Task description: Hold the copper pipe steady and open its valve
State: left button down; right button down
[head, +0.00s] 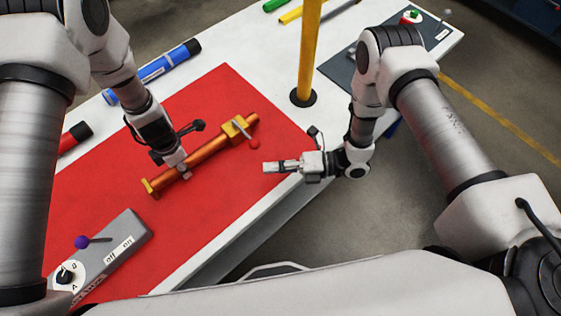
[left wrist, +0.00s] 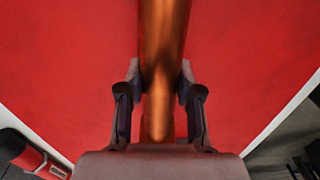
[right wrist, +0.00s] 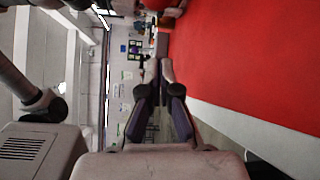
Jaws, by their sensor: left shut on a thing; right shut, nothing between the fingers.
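The copper pipe (head: 211,150) lies diagonally over the red mat, with brass-coloured ends. Its valve (head: 235,128) is a brass block near the far right end, with a pale lever tipped by a red knob (head: 254,144). My left gripper (head: 183,171) is shut around the pipe's nearer half. In the left wrist view the pipe (left wrist: 165,45) runs between its two fingers (left wrist: 160,80). My right gripper (head: 268,167) is shut and empty, close to the red knob on its near side; I cannot tell whether they touch. Its closed fingers (right wrist: 158,70) also show in the right wrist view.
A yellow post (head: 308,50) stands on the table beyond my right gripper. A grey switch box (head: 125,232) with a purple-knobbed lever lies at the near left. A blue tube (head: 160,67) lies at the back left. The red mat (head: 95,200) is mostly bare.

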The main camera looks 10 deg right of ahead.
aim_at(245, 133)
jog(key=a, duration=0.4)
jog(key=shift+w+f, duration=0.15)
jog(key=shift+w, duration=0.05)
jog(key=w, duration=0.3)
jog(key=shift+d+r, duration=0.3)
jog(key=shift+d, duration=0.1)
jog(key=shift+w+d+r, duration=0.1)
jog(key=shift+w+d, duration=0.1)
jog(key=shift+w, duration=0.2)
jog(key=shift+w+d, duration=0.1)
jog(key=shift+d, duration=0.05)
